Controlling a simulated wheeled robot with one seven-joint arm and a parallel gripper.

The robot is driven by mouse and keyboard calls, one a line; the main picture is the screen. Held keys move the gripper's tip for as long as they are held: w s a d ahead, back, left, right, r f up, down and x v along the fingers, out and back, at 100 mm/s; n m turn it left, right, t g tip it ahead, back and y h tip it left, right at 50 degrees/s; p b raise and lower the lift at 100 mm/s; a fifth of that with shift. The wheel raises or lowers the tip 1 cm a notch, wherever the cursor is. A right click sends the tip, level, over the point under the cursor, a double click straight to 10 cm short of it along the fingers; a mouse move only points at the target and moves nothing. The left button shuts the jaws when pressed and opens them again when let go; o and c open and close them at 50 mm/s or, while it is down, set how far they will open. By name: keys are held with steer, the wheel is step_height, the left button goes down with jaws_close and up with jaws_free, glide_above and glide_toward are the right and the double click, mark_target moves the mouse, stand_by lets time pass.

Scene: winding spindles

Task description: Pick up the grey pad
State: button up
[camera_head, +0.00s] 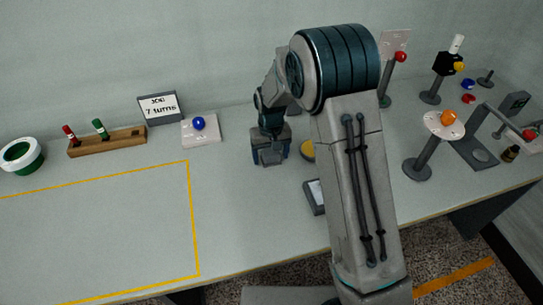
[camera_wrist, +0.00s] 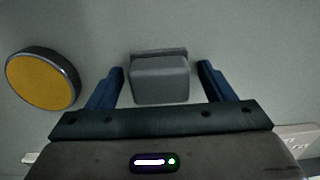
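The grey pad (camera_wrist: 160,80) is a small grey block with rounded edges and a darker strip along its far side. In the wrist view it lies between the two blue fingers of my gripper (camera_wrist: 161,82), with a gap on each side. My gripper is open and points down at the table. In the head view my gripper (camera_head: 270,158) is low over the table, left of centre, and I cannot make out the pad there.
A yellow-topped round disc (camera_wrist: 42,80) lies left of the fingers in the wrist view. In the head view, a white plate with a blue knob (camera_head: 199,124) is left of my gripper, and a dark-framed tray (camera_head: 315,196) is to its right. The yellow-outlined area is clear.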

mark_target(271, 152)
steer(key=c, duration=0.8)
steer(key=shift+c, duration=0.2)
steer(key=shift+r, duration=0.1)
steer(key=shift+r, duration=0.6)
step_height(271, 152, up, 3)
steer(key=shift+b, duration=0.4)
steer(key=s+d+r, duration=0.2)
steer(key=s+r, duration=0.1)
steer(key=s, duration=0.2)
steer(key=s+d+r+b, duration=0.1)
steer(key=s+d+r, duration=0.2)
steer(key=s, duration=0.2)
steer(key=shift+s+r, duration=0.25)
steer(key=shift+r, duration=0.05)
steer(key=shift+d, duration=0.1)
